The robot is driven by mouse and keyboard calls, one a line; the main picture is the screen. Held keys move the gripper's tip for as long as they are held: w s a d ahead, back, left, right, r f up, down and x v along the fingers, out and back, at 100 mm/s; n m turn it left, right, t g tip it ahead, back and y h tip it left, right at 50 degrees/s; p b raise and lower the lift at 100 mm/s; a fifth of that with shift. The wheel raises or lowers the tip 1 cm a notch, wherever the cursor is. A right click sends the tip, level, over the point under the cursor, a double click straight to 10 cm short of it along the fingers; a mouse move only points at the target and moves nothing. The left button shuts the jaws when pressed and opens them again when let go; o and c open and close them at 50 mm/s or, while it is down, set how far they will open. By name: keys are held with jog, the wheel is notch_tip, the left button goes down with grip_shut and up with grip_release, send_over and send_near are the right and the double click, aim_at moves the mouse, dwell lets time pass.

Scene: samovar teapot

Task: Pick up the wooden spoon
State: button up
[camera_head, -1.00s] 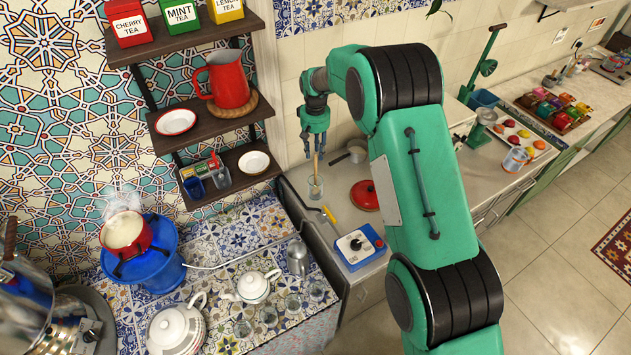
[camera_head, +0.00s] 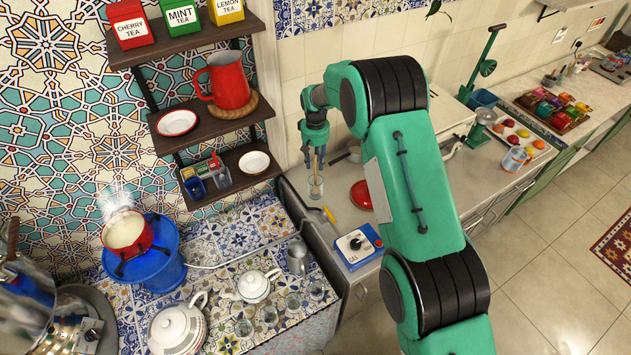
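The wooden spoon (camera_head: 315,164) stands upright in a clear glass (camera_head: 315,187) on the grey counter, beside the tiled section. Only a short length of its light brown handle shows. My green gripper (camera_head: 315,160) points down directly over the glass, with its fingers around the upper part of the handle. The fingers are small and partly cover the spoon, so I cannot tell whether they touch it or are closed on it. The spoon's lower end is in the glass.
A red lid (camera_head: 361,194) and a grey pan (camera_head: 354,152) lie right of the glass, partly behind my arm. A yellow-handled tool (camera_head: 329,214) and a blue-and-white box with a dial (camera_head: 358,246) are in front. Shelves (camera_head: 213,121) stand left.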

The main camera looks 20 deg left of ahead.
aim_at(315, 176)
jog(key=shift+f+p, duration=0.5)
jog(key=shift+f, duration=1.8)
grip_shut()
